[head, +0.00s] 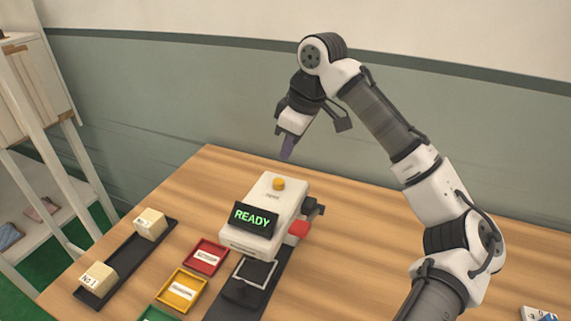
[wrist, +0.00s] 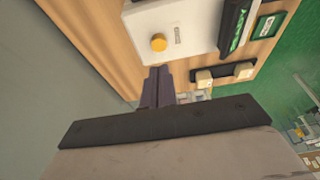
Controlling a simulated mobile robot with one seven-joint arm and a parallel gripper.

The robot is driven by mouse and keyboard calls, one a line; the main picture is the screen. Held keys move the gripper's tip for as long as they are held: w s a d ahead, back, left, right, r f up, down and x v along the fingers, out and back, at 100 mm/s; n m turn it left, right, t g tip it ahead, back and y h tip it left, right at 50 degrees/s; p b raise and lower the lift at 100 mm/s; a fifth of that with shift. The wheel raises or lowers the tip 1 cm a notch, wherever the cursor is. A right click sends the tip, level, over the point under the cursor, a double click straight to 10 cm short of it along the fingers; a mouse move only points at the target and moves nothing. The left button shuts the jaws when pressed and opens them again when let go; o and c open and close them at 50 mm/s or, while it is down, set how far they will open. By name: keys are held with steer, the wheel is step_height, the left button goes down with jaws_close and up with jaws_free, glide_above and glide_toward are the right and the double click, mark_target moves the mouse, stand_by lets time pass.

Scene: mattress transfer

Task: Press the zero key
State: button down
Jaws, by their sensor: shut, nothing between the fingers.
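A white weighing machine (head: 262,196) stands on the wooden table, with a dark display (head: 252,217) reading READY in green. A round orange-yellow key (head: 279,184) sits on its top near the back; it also shows in the wrist view (wrist: 158,42). A small label beside the key is too small to read. My gripper (head: 287,155) is shut and empty, pointing down above the back of the machine. In the wrist view the shut fingertips (wrist: 158,72) appear just below the key in the picture, apart from it.
A red knob (head: 299,229) sticks out at the machine's right side. Red (head: 205,257) and yellow (head: 181,288) trays lie in front of it. A black rack (head: 128,262) with two pale blocks is at the left. The table's right side is mostly clear.

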steer(key=v, duration=0.5)
steer(key=shift+w+a+r, duration=0.1)
stand_by(0.5)
